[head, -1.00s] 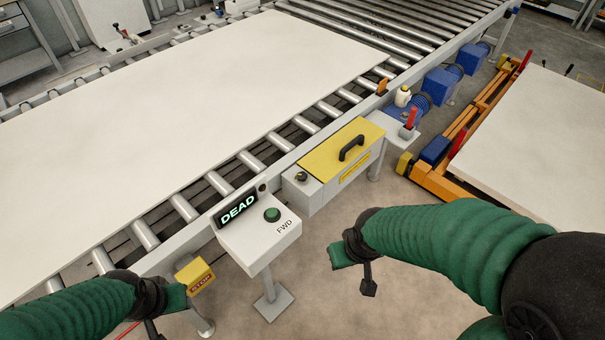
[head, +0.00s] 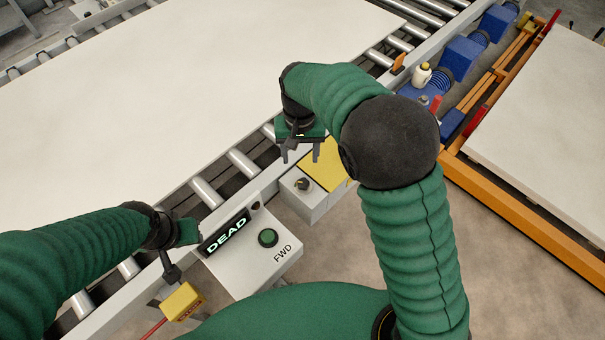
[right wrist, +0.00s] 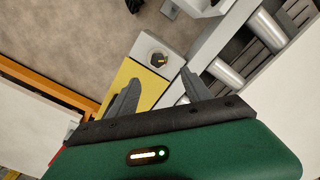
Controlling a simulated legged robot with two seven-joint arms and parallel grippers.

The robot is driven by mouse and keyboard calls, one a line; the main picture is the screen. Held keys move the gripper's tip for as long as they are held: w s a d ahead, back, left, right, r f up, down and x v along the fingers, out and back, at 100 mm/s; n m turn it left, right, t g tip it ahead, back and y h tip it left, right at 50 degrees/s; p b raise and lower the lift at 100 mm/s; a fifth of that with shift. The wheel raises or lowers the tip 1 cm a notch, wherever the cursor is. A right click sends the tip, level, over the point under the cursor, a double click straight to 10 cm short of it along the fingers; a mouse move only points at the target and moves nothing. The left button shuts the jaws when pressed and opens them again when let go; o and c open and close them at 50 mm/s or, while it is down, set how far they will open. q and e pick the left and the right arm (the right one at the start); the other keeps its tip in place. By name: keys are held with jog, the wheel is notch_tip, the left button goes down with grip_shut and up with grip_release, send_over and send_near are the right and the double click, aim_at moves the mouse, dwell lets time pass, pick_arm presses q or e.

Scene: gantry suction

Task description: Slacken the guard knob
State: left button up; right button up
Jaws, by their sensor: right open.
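The guard knob (head: 302,184) is a small dark knob with a pale mark, on the grey box at the near end of the yellow guard cover (head: 326,166). In the right wrist view the knob (right wrist: 157,59) lies just beyond the fingertips, roughly between them. My right gripper (head: 300,156) is open and empty, pointing down over the rail side of the box, apart from the knob; its fingers also show in the right wrist view (right wrist: 160,83). My left gripper (head: 176,268) hangs by the control stand; its jaw state is unclear. My right arm hides most of the yellow cover.
The control stand (head: 273,262) has a DEAD display (head: 226,231) and a green FWD button (head: 268,237). A yellow stop box (head: 183,301) is below my left gripper. A large white panel (head: 200,80) lies on the rollers.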

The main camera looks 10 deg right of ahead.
aim_at(303, 182)
jog(key=f, duration=0.4)
jog(key=d+f, duration=0.1)
jog(key=f, duration=0.8)
jog(key=shift+w+d+f, duration=0.1)
jog(key=shift+w+d, duration=0.25)
jog(key=shift+w, duration=0.05)
jog(key=shift+s+a+f, duration=0.1)
jog(key=shift+a+f, duration=0.15)
jog(key=shift+f, duration=0.3)
jog(key=shift+a+f, duration=0.1)
jog(key=shift+a, duration=0.25)
jog(key=shift+d, duration=0.35)
jog(key=c, duration=1.2)
jog(key=shift+a, duration=0.1)
grip_shut()
